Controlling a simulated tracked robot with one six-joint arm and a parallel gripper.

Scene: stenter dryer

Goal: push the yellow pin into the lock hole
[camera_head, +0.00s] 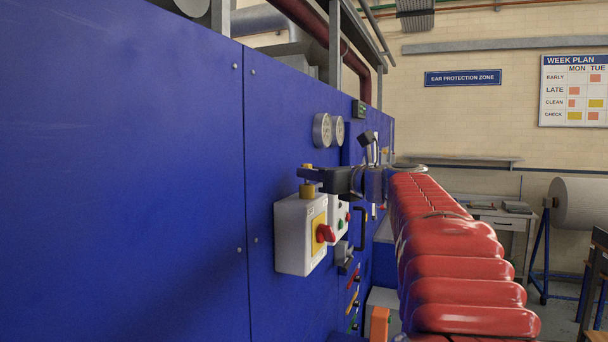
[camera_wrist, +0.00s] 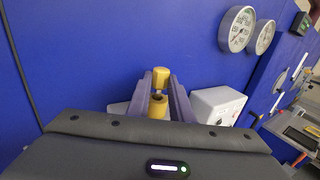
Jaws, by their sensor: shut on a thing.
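The yellow pin (camera_head: 307,167) stands upright above the top of a white switch box (camera_head: 292,235) on the blue machine wall. Its yellow head also shows in the wrist view (camera_wrist: 161,76), with a short grey neck below it. My gripper (camera_head: 306,175) reaches in from the right and is shut on the pin; its two fingers (camera_wrist: 160,90) flank it in the wrist view. Directly below is a yellow collar (camera_head: 307,190) on the box top, seen in the wrist view (camera_wrist: 158,107) with a dark opening. How deep the pin's tip sits is hidden.
The box front carries a red rotary switch (camera_head: 325,233) on a yellow plate. The blue wall (camera_head: 120,170) is close on the left. Two round gauges (camera_head: 322,130), a second white box (camera_wrist: 217,105) and several handles lie farther along the wall.

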